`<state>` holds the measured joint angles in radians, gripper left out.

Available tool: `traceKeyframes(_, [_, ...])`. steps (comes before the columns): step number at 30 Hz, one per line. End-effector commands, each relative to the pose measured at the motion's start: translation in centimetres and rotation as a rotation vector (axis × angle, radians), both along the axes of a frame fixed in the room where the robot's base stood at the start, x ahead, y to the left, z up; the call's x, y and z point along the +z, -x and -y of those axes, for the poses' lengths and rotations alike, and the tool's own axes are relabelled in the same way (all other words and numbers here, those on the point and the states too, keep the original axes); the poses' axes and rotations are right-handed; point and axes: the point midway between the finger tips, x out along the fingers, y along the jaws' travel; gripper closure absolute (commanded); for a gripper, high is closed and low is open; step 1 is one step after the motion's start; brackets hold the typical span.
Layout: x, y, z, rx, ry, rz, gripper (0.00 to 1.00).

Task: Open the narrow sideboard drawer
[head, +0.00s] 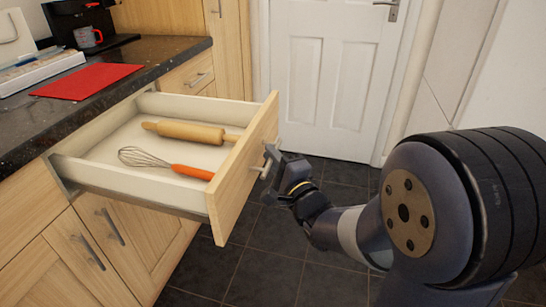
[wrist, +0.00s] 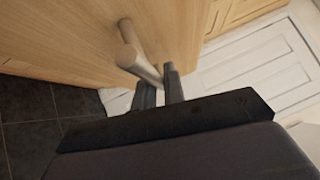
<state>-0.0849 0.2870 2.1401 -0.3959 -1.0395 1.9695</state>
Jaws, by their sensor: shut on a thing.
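The drawer (head: 243,165) is pulled well out from the sideboard, with a light wood front and white inner walls. A rolling pin (head: 188,132) and a whisk with an orange handle (head: 165,162) lie in it. My gripper (head: 272,165) is at the outer face of the drawer front, shut on its bar handle (head: 264,171). In the wrist view my gripper (wrist: 160,88) has its fingers at one end of the round handle (wrist: 137,58), which stands off the wooden front (wrist: 75,35).
A dark worktop (head: 120,70) with a red mat (head: 88,81) lies above the cabinets. Cupboard doors (head: 125,240) with metal handles are below the drawer. A white door (head: 325,75) stands at the back. Dark tiled floor (head: 270,255) is clear beside the drawer.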

Motion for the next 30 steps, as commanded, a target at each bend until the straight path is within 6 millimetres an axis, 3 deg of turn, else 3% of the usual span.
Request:
traceKeyframes(3, [0.0,0.0,0.0,-0.002,0.000,0.000,1.00])
traceKeyframes(4, [0.0,0.0,0.0,-0.002,0.000,0.000,0.88])
traceKeyframes(12, [0.0,0.0,0.0,-0.001,0.000,0.000,0.68])
traceKeyframes(22, [-0.1,0.6,0.3,-0.001,0.000,-0.001,0.68])
traceKeyframes(30, [-0.6,4.9,2.3,-0.004,0.000,-0.002,0.68])
